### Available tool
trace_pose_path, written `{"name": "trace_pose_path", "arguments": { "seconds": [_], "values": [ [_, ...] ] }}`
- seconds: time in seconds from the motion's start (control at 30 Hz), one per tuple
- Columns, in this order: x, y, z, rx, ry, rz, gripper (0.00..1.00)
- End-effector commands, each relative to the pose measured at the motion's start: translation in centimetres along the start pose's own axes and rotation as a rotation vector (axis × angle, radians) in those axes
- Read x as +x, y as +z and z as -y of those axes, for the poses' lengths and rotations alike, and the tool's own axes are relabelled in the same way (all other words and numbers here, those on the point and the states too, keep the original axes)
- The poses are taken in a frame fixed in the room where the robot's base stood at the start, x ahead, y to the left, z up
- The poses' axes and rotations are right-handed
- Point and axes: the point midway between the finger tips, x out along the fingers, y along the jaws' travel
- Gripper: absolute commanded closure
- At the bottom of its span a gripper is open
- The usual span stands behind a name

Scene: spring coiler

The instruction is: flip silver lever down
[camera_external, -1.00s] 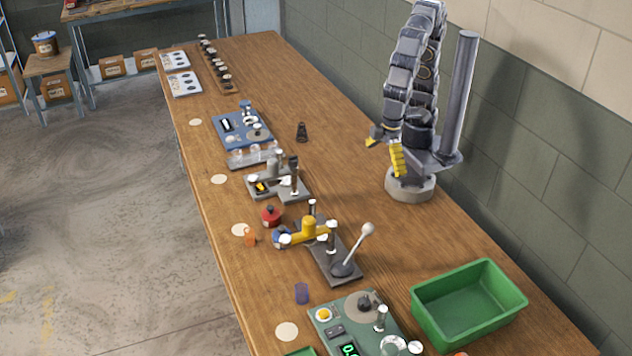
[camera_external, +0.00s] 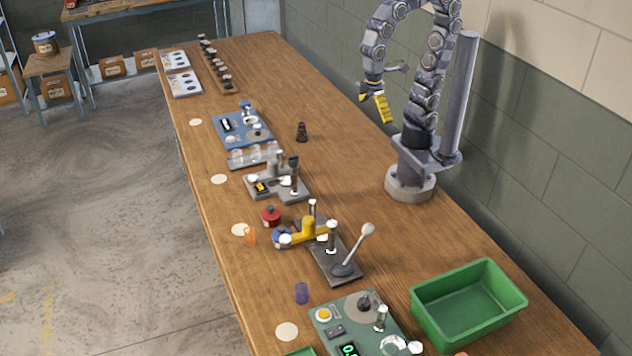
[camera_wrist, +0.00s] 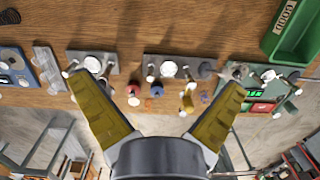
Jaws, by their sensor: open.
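The silver lever (camera_external: 356,248) stands tilted up to the right from a dark base plate (camera_external: 322,262), with a pale ball on its top end. The plate also carries a yellow arm piece (camera_external: 309,229) and upright posts. In the wrist view, the lever's end of this fixture lies near the right finger, but the lever itself is too small to make out surely. My gripper (camera_external: 373,99) is open and empty, high above the table and well behind and above the lever. Its two yellow fingers are spread wide in the wrist view (camera_wrist: 155,84).
A green bin (camera_external: 468,307) and a green panel (camera_external: 360,325) stand near the lever at the front. A grey fixture (camera_external: 275,183), a red pot (camera_external: 270,216) and a blue panel (camera_external: 242,126) lie farther back. The table strip between my base and the fixtures is mostly clear.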

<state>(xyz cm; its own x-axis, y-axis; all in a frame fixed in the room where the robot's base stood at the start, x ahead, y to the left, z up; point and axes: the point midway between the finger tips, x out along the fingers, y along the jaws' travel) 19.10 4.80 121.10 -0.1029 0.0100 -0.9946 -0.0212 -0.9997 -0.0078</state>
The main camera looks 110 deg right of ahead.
Motion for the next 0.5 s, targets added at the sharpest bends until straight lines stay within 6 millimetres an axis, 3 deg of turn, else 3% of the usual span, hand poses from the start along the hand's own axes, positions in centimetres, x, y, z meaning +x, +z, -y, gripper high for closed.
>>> {"name": "trace_pose_path", "arguments": {
  "seconds": [0.03,0.2,0.3,0.5],
  "values": [
    [0.9,1.8,-1.5,0.007,-0.004,0.016,0.00],
    [2.8,5.7,-4.2,-0.010,0.002,0.041,0.00],
    [3.4,6.9,-4.8,-0.017,0.008,0.053,0.00],
    [3.5,7.2,-5.0,-0.021,0.011,0.055,0.00]
  ]
}}
